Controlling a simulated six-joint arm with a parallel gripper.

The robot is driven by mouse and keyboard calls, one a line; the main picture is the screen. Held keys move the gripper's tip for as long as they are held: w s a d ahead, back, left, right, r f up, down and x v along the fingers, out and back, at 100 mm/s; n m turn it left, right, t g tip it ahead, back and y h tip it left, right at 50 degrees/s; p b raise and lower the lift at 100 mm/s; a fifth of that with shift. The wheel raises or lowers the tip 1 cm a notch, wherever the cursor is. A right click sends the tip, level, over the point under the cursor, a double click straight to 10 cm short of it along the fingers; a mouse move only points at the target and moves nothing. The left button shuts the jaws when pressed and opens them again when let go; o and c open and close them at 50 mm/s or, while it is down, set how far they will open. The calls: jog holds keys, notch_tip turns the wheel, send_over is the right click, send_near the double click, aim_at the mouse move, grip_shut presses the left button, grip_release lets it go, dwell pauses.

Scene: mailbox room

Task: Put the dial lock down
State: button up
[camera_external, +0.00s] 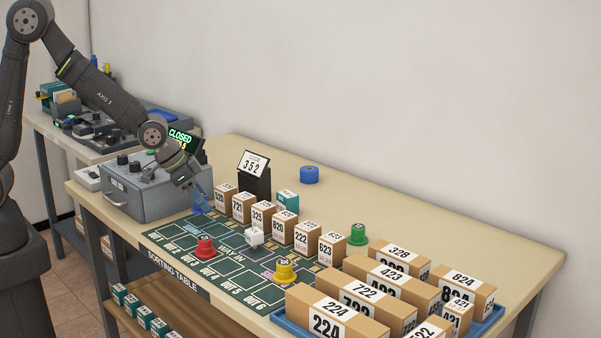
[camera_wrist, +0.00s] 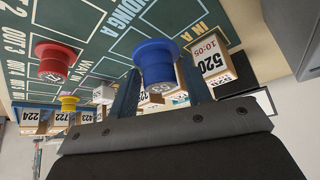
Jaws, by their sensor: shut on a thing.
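A blue dial lock (camera_wrist: 155,62) sits between the two fingers of my gripper (camera_wrist: 158,78) in the wrist view, and the gripper is shut on it. In the external view my gripper (camera_external: 199,193) points down at the far left end of the green sorting mat (camera_external: 165,238), with the blue lock low beneath it. I cannot tell whether the lock touches the mat. A red dial lock (camera_external: 205,247) and a yellow one (camera_external: 285,271) stand on the mat. A green one (camera_external: 357,235) stands behind the box row.
A row of small numbered boxes (camera_external: 264,217) stands right of my gripper, box 520 nearest. A grey metal box (camera_external: 150,190) is close on the left. A blue round thing (camera_external: 309,175) lies at the back. A blue tray (camera_external: 487,325) of larger boxes is at the right.

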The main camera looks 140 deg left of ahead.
aim_at(202, 211)
jog(key=shift+a+f, duration=0.15)
jog(key=shift+f, duration=1.9)
jog(key=shift+f, duration=0.15)
jog(key=o, duration=1)
jog(key=v, duration=1.2)
jog(key=x, duration=1.2)
jog(key=shift+r, duration=0.95)
